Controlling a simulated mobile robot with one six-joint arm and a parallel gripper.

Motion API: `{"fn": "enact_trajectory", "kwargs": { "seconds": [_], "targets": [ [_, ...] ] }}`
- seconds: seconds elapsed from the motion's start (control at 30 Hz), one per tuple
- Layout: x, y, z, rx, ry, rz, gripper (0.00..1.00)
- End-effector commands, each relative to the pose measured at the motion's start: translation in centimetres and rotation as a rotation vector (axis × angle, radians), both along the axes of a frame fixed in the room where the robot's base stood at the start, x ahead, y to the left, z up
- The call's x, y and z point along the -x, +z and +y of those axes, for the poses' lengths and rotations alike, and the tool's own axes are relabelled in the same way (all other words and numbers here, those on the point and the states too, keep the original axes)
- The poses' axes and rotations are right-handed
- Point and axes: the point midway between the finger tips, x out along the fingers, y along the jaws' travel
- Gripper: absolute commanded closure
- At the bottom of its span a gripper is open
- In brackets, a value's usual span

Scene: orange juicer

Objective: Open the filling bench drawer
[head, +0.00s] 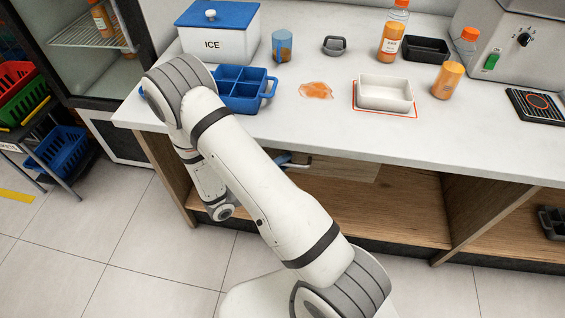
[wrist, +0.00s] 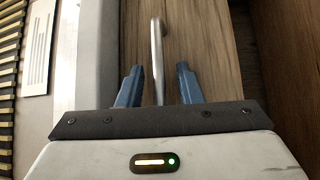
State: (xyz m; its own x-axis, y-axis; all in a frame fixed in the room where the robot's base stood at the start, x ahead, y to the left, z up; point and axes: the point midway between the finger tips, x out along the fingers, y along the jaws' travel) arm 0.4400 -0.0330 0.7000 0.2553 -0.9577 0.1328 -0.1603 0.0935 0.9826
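The filling bench drawer has a wooden front (wrist: 200,40), close ahead of my gripper in the wrist view. In the head view its front (head: 345,169) shows just under the bench top, partly hidden by my arm. A metal bar handle (wrist: 156,45) runs along the drawer front. My gripper (wrist: 158,72) is open, with one blue finger on each side of the handle. Gaps show between the handle and both fingers. In the head view my gripper (head: 294,160) is mostly hidden behind my arm, with a bit of blue finger showing at the drawer.
The white bench top (head: 330,123) overhangs the drawer. On it stand an ice box (head: 218,42), a blue divided tray (head: 243,103), a white tray (head: 384,94) and juice bottles (head: 393,38). An open wooden shelf (head: 385,207) lies below. An orange spill (head: 316,90) is on the top.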

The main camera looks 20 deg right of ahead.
Motion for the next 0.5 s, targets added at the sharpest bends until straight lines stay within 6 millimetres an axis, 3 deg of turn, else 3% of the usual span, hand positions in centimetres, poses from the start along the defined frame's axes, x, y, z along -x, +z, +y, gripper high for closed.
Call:
{"fn": "enact_trajectory", "kwargs": {
  "seconds": [0.13,0.5],
  "targets": [
    [0.0,0.01,0.02,0.0,0.0,0.0,0.69],
    [0.0,0.0,0.04,0.0,0.0,0.0,0.99]
  ]
}}
